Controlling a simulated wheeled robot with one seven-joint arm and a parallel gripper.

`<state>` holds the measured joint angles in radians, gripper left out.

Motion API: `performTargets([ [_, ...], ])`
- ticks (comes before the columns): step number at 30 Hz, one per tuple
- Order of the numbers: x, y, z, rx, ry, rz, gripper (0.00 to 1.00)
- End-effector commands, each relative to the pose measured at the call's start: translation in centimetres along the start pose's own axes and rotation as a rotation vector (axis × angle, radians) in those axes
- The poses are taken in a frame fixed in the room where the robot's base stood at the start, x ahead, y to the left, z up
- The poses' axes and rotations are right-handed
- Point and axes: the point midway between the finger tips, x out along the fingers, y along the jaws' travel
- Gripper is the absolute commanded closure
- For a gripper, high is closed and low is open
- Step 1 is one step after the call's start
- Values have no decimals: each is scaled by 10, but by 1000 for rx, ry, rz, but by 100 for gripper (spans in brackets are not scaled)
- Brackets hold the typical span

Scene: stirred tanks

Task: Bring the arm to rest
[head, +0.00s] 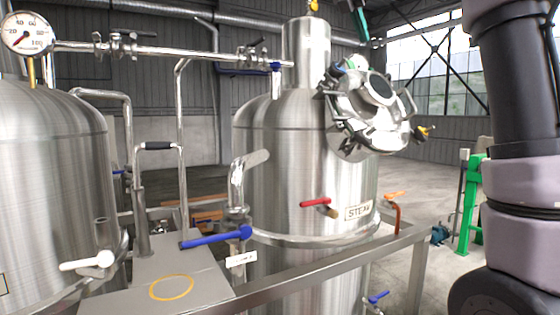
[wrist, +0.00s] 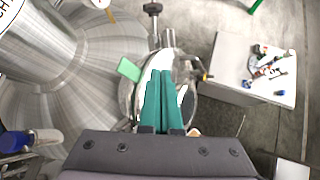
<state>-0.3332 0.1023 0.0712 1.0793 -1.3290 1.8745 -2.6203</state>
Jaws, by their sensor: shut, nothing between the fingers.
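My gripper (wrist: 161,74) shows in the wrist view with its two teal fingers side by side, shut and empty. Beyond the fingertips is the round metal hatch (wrist: 128,95) of the steel tank, partly hidden by the fingers. In the head view the teal tip of my gripper (head: 362,22) comes down from the top edge, above the hatch (head: 372,108) and apart from it. My arm (head: 530,120) rises along the right side of the head view and leaves the frame at the top.
The middle steel tank (head: 300,165) has a red-handled valve (head: 315,202). A blue lever (head: 215,237) and a metal rail (head: 320,268) are in front. Another tank (head: 50,170) stands left. A cabinet top with small items (wrist: 235,90) is at right in the wrist view.

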Motion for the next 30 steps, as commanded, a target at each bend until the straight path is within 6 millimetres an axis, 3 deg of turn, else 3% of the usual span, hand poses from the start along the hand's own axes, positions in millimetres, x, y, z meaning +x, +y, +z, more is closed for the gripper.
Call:
performTargets([
  [8, 11, -33, -27, 272, 83, 29, 100],
  [14, 25, -76, -71, 648, 207, 34, 100],
  [23, 49, -158, -186, 1535, 497, -93, 100],
  [30, 69, -210, -282, 2275, 699, -343, 100],
])
